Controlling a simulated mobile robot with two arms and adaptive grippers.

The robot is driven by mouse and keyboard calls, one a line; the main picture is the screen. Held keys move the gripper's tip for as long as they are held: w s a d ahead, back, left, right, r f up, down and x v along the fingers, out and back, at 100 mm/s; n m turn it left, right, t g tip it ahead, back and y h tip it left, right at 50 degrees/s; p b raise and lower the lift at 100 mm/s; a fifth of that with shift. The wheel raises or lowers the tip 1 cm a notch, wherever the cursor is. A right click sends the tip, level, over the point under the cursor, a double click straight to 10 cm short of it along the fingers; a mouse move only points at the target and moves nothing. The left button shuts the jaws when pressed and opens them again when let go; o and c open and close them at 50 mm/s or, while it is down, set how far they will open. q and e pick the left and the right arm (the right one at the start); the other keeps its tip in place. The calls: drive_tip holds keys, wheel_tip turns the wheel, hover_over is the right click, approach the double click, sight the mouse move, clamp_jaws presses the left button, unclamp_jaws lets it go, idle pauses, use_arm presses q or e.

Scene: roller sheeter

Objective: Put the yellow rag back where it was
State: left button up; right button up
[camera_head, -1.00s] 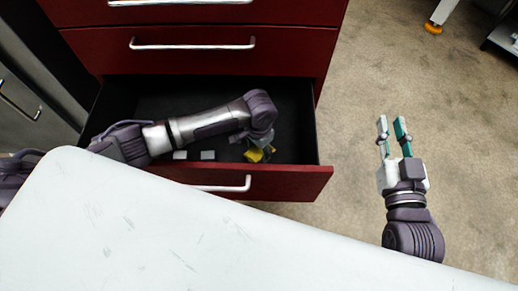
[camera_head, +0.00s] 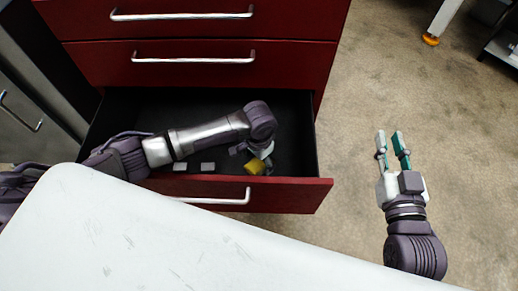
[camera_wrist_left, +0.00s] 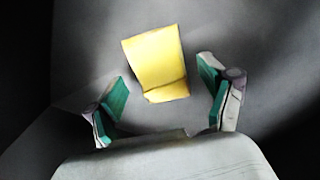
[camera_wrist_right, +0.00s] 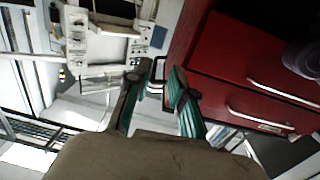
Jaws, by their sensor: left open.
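The yellow rag (camera_head: 255,167) lies in the open red drawer (camera_head: 318,187), near its front wall. In the left wrist view the rag (camera_wrist_left: 157,64) lies on the dark drawer floor, just beyond and between the open fingers. My left gripper (camera_wrist_left: 165,103) is open and empty, with a visible gap around the rag; in the head view my left arm reaches down into the drawer and partly hides the gripper. My right gripper (camera_head: 391,142) is open and empty over the floor to the right of the drawer. It also shows open in the right wrist view (camera_wrist_right: 162,95).
Two small grey pieces (camera_head: 208,166) lie in the drawer left of the rag. A white tabletop (camera_head: 190,245) spans the foreground. Closed red drawers (camera_head: 200,75) stand above the open one.

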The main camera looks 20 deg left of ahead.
sight(259, 163)
use_arm(q)
wheel_tip(259, 163, up, 6)
drive_tip(key=shift+f+p, duration=0.25)
drive_tip(key=shift+p, duration=0.85)
wheel_tip(259, 163, up, 6)
drive_tip(key=p, duration=0.2)
use_arm(e)
drive_tip(key=s+d+f+g+h, duration=0.1)
drive_tip(key=s+d+f+g, duration=0.1)
drive_tip(key=s+f+g, duration=0.4)
drive_tip(key=s+d+f+g+h, duration=0.2)
drive_tip(key=s+d+f+g, duration=0.1)
drive_tip(key=s+f+g, duration=0.3)
drive_tip(key=shift+s+d+f+m, duration=0.3)
drive_tip(key=shift+s+f, duration=0.4)
drive_tip(key=shift+f, duration=0.1)
use_arm(q)
drive_tip(key=shift+r, duration=0.15)
use_arm(e)
drive_tip(key=shift+f, duration=0.1)
